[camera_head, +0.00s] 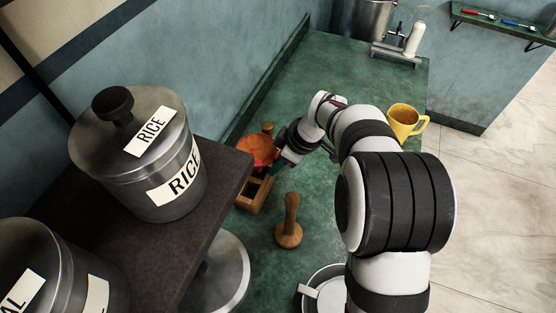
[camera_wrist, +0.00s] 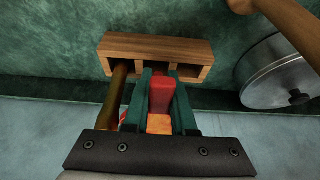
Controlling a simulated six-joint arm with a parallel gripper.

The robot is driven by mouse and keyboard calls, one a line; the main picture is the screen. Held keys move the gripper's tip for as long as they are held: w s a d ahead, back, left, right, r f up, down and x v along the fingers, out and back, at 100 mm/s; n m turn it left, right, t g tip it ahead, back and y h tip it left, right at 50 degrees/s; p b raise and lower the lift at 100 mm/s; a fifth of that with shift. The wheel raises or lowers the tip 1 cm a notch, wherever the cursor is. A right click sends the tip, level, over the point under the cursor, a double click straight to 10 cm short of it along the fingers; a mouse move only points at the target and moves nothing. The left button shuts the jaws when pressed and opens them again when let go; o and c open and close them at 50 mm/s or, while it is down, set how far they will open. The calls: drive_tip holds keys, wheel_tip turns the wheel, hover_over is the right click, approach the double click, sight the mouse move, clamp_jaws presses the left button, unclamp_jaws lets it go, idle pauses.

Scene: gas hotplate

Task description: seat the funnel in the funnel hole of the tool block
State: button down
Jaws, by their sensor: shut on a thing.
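The funnel (camera_head: 258,150) is red-orange, its wide mouth showing beside my gripper (camera_head: 284,160) in the head view. In the wrist view my gripper (camera_wrist: 161,98) has its two green fingers shut on a red part of the funnel (camera_wrist: 166,92). The wooden tool block (camera_head: 254,192) is just in front of the funnel in the head view. In the wrist view the block (camera_wrist: 155,46) lies beyond the fingertips, with open compartments facing me. The funnel's lower end and the funnel hole are hidden, so I cannot tell whether they meet.
A brown rod (camera_wrist: 115,95) stands left of the fingers in the wrist view. A wooden tamper (camera_head: 289,225) stands on the green counter. The dark shelf with the rice canister (camera_head: 150,150) is close on the left. A yellow mug (camera_head: 403,122) is at the right.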

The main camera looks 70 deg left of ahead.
drive_tip(key=shift+f, duration=2.15)
drive_tip(key=shift+f, duration=0.1)
drive_tip(key=c, duration=0.7)
unclamp_jaws()
drive_tip(key=shift+o, duration=0.2)
drive_tip(key=v, duration=1.6)
drive_tip(key=w+d+r+m+t, duration=0.1)
drive_tip(key=w+d+r+m, duration=0.2)
drive_tip(key=d, duration=0.4)
drive_tip(key=w+d+r+m, duration=0.1)
drive_tip(key=w+d+m, duration=0.2)
drive_tip(key=d+m, duration=0.35)
drive_tip(key=d+r+m+t, duration=0.1)
drive_tip(key=d+m, duration=0.5)
drive_tip(key=d, duration=0.4)
drive_tip(key=s+d+f+m, duration=0.1)
drive_tip(key=s+d+m, duration=0.4)
drive_tip(key=d+m, duration=0.3)
drive_tip(key=s+d+f+m+t+h, duration=0.1)
drive_tip(key=s+d+m, duration=0.3)
drive_tip(key=d+m, duration=0.5)
drive_tip(key=shift+s+d+f, duration=0.3)
drive_tip(key=shift+s+f, duration=0.1)
drive_tip(key=shift+f, duration=0.05)
